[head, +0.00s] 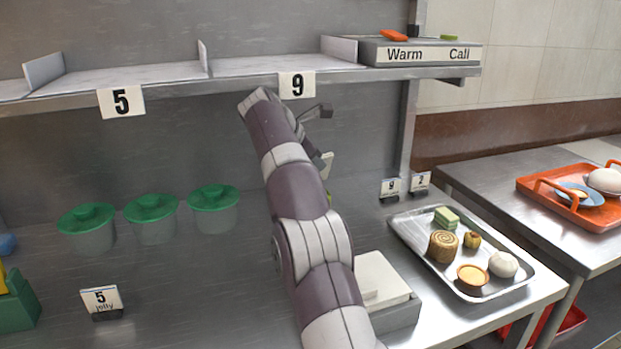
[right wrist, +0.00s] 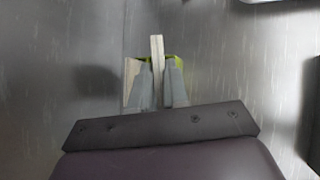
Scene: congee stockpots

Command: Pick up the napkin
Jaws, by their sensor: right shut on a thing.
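My right gripper (right wrist: 160,82) shows in the right wrist view with its two grey fingers closed on a thin cream-coloured piece, which I take to be the napkin (right wrist: 157,50). It stands up edge-on between the fingertips. In the head view my right arm covers most of the gripper, and a small pale piece of the napkin (head: 327,163) shows beside the arm, above the counter. A stack of white napkins (head: 378,278) lies in a grey holder (head: 397,318) on the counter, partly behind my arm. My left gripper is not in view.
A metal tray (head: 409,222) with several foods is to the right of the holder. Green-lidded tubs (head: 151,208) are at the left. A shelf (head: 240,83) runs above. A bright green thing (right wrist: 147,60), partly hidden, shows behind the fingers.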

